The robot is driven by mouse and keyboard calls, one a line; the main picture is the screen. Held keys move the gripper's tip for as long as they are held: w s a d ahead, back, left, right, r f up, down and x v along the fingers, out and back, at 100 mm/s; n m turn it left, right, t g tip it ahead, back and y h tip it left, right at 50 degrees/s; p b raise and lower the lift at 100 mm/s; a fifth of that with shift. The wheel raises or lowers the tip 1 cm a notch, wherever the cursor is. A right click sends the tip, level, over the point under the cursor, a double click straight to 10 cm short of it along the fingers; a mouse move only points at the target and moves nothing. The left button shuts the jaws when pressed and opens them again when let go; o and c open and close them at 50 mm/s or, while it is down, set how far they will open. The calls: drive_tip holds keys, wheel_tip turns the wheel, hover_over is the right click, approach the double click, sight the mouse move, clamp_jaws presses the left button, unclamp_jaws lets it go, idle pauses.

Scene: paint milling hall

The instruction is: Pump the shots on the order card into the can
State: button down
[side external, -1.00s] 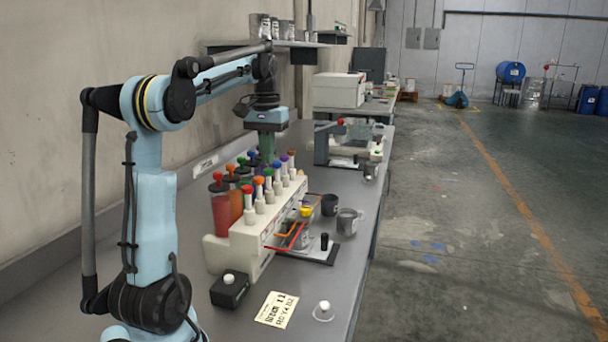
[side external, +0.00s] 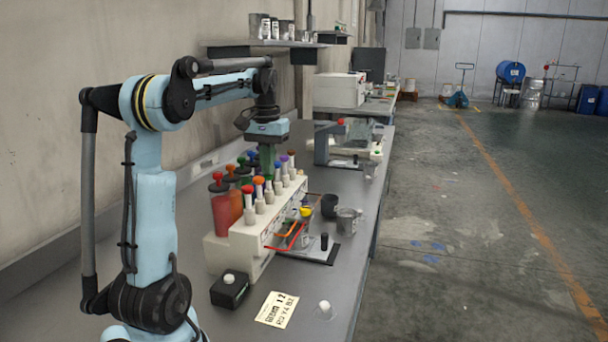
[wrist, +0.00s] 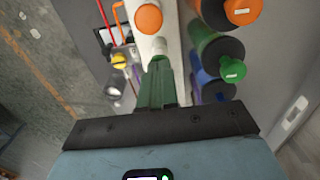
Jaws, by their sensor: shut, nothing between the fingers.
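Paint-filled cylinders (side external: 222,212) stand behind the front knobs. A black box with white button (side external: 230,289) and a white-knobbed item (side external: 324,307) sit near the front.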

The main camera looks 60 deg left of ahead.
drive_tip(key=shift+f, duration=0.45)
drive_tip(key=shift+r, duration=1.8)
wheel_tip(320, 180, up, 5)
drive_tip(key=shift+d, duration=0.1)
